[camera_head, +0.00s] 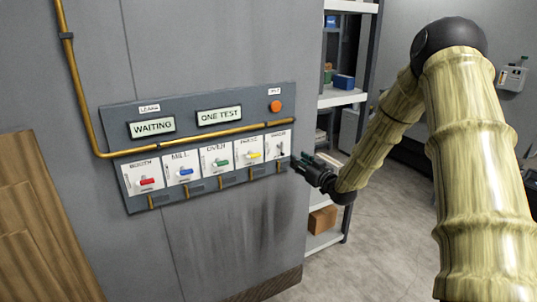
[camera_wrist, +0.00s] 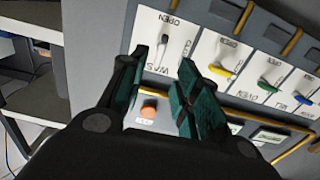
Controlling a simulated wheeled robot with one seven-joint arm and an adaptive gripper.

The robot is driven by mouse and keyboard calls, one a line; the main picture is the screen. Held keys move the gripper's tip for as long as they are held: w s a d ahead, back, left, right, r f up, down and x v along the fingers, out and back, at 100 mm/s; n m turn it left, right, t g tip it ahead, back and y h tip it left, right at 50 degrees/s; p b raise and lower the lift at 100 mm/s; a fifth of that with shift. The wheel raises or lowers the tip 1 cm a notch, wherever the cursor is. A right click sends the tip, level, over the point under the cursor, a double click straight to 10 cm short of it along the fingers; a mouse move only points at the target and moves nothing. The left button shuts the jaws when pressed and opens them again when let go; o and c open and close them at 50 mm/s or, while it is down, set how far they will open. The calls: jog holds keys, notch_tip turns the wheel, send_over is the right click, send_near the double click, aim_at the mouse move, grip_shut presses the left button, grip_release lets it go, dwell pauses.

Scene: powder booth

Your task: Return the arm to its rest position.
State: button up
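My arm reaches from the right side of the head view toward a grey wall panel (camera_head: 115,118). My gripper (camera_head: 297,166) is close to the panel's right end, beside the rightmost switch plate (camera_head: 278,144). In the wrist view my gripper (camera_wrist: 172,62) has its two dark green fingers apart, with nothing seen between them but the panel behind. The other plates carry a red lever (camera_head: 147,181), a blue lever (camera_head: 185,172), a green lever (camera_head: 222,162) and a yellow lever (camera_head: 253,155).
An orange button (camera_head: 275,106) and displays reading WAITING (camera_head: 152,126) and ONE TEST (camera_head: 219,115) are on the panel. A yellow pipe (camera_head: 85,100) crosses it. Metal shelves (camera_head: 343,98) stand behind my gripper. Open floor (camera_head: 385,250) lies below my arm.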

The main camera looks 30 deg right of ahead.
jog(key=shift+f, duration=0.1)
jog(key=s+a+f+g, duration=0.3)
jog(key=s+a+f, duration=0.35)
jog(key=f, duration=0.35)
jog(key=s+a+f+m+g, duration=0.1)
jog(key=s+a+f+g, duration=0.2)
jog(key=s+a+f, duration=0.6)
jog(key=s+a+f+g, duration=0.3)
jog(key=a+f, duration=0.1)
jog(key=f, duration=0.8)
jog(key=s+a+f+g, duration=0.3)
jog(key=s+f, duration=0.1)
jog(key=s, duration=0.7)
jog(key=s+a+f+g, duration=0.3)
jog(key=s+a+f, duration=0.1)
jog(key=s, duration=0.8)
jog(key=s+a+f+g, duration=0.3)
jog(key=s+a+f, duration=0.1)
jog(key=s, duration=0.7)
jog(key=shift+s+a+h, duration=0.2)
jog(key=shift+s+h, duration=0.1)
jog(key=shift+s, duration=0.05)
jog(key=shift+c, duration=0.4)
